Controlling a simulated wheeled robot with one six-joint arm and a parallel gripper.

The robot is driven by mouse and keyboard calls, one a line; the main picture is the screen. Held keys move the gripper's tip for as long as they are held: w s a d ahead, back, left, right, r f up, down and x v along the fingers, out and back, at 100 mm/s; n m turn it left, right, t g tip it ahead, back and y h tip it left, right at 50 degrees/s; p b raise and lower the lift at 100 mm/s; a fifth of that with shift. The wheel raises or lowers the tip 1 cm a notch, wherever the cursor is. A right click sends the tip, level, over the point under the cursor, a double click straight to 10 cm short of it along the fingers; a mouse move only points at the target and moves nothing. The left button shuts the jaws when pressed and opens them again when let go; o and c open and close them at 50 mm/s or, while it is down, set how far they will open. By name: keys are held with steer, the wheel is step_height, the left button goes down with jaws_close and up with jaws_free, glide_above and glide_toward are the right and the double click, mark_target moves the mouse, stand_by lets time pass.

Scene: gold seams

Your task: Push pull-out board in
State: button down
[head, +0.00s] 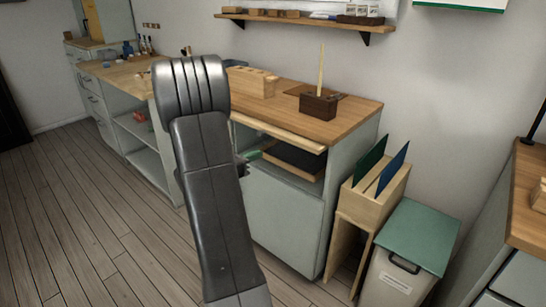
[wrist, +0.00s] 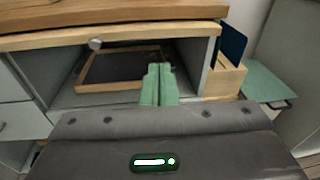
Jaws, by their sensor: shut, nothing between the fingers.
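The pull-out board (head: 280,132) is a pale wooden slab under the worktop of the grey-green cabinet. Its front edge sticks out past the worktop. In the wrist view the board (wrist: 150,38) spans the top of the picture, with a round grey knob (wrist: 95,44) at its front, left of my fingers. My gripper (wrist: 159,68) has its green fingers together and empty, just below and in front of the board's edge. I cannot tell whether they touch it. In the head view my arm hides the board's left part and most of my gripper; a green fingertip (head: 254,155) shows.
The open compartment under the board holds a dark wood-framed tray (wrist: 120,68). The worktop (head: 345,113) bears wooden blocks. A wooden rack (head: 362,205) with upright panels and a lidded bin (head: 400,270) stand right of the cabinet. Floor (head: 90,230) is clear at left.

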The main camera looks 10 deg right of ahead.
steer(key=a+f+t, duration=0.1)
steer(key=a+t, duration=0.1)
steer(key=a, duration=0.1)
steer(key=b, duration=0.3)
glide_toward(279, 138)
steer(key=shift+y, duration=0.3)
steer(key=x, duration=0.7)
steer(key=shift+s+r, duration=0.1)
steer(key=shift+r, duration=0.2)
steer(key=x, duration=0.3)
steer(key=shift+d, duration=0.25)
steer(key=shift+w+d, duration=0.25)
steer(key=shift+w, duration=0.15)
steer(key=shift+r, duration=0.3)
